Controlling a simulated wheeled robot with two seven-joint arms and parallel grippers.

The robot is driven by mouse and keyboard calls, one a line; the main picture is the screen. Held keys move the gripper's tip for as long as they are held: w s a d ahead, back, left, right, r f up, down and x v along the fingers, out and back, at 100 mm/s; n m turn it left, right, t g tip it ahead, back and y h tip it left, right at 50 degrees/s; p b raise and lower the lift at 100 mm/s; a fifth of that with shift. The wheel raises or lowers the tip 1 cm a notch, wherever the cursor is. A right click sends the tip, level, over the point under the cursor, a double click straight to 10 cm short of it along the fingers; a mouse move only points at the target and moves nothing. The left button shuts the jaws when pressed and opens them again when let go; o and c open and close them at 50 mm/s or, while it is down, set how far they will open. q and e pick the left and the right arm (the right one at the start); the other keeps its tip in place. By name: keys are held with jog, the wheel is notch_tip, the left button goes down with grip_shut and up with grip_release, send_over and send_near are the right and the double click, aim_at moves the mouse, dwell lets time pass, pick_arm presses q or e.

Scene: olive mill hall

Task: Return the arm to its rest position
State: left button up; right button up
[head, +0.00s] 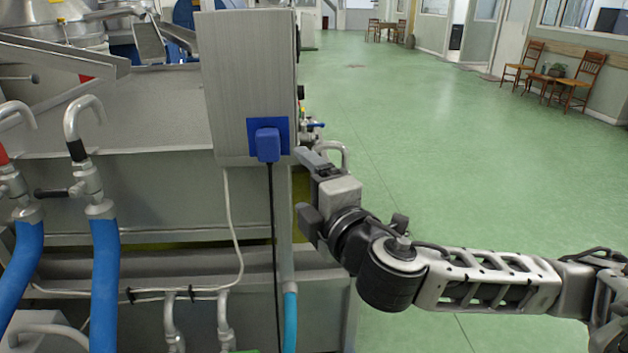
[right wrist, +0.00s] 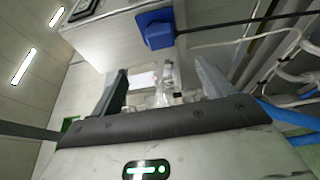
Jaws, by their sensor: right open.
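My right arm comes in from the right in the head view. Its gripper (head: 307,188) is beside the lower right edge of a grey metal control box (head: 248,70). The gripper is open, with its two fingers apart and nothing between them. In the right wrist view the gripper (right wrist: 163,84) also shows spread, empty fingers. A blue plug (head: 267,144) sits on a blue plate low on the box, with a black cable hanging down. The plug also shows in the wrist view (right wrist: 155,30), beyond the fingers and apart from them. My left gripper is not in view.
Blue hoses (head: 106,285) with metal hooked pipes stand at the left. A steel machine tank (head: 120,115) fills the left side behind the box. The green floor (head: 430,130) is open to the right. Wooden chairs (head: 581,83) stand along the far right wall.

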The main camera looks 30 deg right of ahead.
jog(key=shift+f, duration=0.1)
dwell(0.5)
jog(key=s+a+f+m+g+y, duration=0.2)
jog(key=a+f+m+g, duration=0.15)
jog(key=f, duration=0.65)
jog(key=s+a+f+m+g+y, duration=0.2)
jog(key=s+a+f+m, duration=0.15)
jog(key=f, duration=0.65)
jog(key=s+a+f+m+g, duration=0.2)
jog(key=s+f+m, duration=0.5)
jog(key=s+f, duration=0.3)
notch_tip(320, 180, down, 3)
jog(key=shift+s+a+r+m, duration=0.15)
jog(key=shift+a+m, duration=0.05)
jog(key=shift+m, duration=0.2)
